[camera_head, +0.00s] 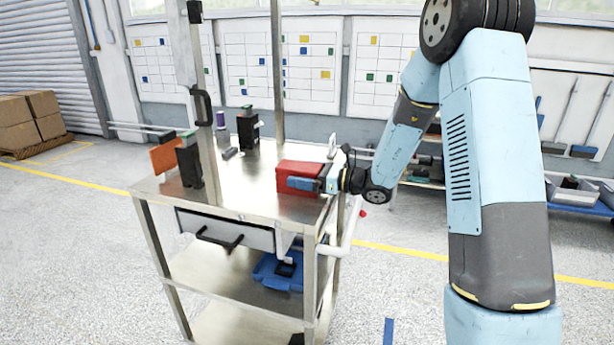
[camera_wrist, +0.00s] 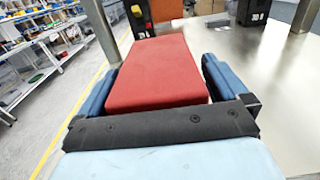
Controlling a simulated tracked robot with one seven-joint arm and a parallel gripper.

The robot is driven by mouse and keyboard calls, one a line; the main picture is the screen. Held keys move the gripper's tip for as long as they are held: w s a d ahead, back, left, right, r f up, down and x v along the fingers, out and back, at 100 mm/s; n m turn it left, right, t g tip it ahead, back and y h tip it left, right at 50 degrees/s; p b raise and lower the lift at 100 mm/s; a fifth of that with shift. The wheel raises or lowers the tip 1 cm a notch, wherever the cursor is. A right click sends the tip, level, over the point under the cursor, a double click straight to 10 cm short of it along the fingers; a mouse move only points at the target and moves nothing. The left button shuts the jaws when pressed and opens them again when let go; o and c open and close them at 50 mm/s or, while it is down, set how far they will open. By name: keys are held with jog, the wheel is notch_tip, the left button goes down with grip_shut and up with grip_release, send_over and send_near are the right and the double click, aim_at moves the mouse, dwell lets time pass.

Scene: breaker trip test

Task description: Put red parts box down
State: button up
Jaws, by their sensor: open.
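The red parts box (camera_head: 298,175) sits on the steel top of the cart (camera_head: 240,200), near its right edge. In the wrist view the red box (camera_wrist: 160,75) lies lengthwise between the two blue fingers of my gripper (camera_wrist: 158,88). My gripper (camera_head: 308,186) reaches in from the right at the level of the cart top. The fingers are open, one on each side of the box, with a narrow gap at the right finger in the wrist view. The box's underside is hidden.
Black devices (camera_head: 190,165) stand at the cart's left and another black device (camera_head: 248,130) at its back. An orange panel (camera_head: 166,155) leans at the left edge. Metal posts rise from the cart. The front middle of the top is clear. A blue item (camera_head: 278,270) lies on the shelf below.

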jog(key=v, duration=1.2)
jog(key=s+a+r+n+g+h, duration=0.1)
jog(key=s+r+n+g+h, duration=0.25)
jog(key=s+n, duration=0.4)
jog(key=s+a+r+n+g+h, duration=0.25)
jog(key=s+r+n+h, duration=0.2)
jog(key=s, duration=0.65)
jog(key=s+d+r+n+t+h, duration=0.5)
jog(key=s+d+n+h, duration=0.4)
jog(key=d, duration=0.4)
jog(key=shift+s+r+n, duration=0.4)
jog(key=shift+s+n, duration=0.1)
jog(key=shift+s, duration=0.75)
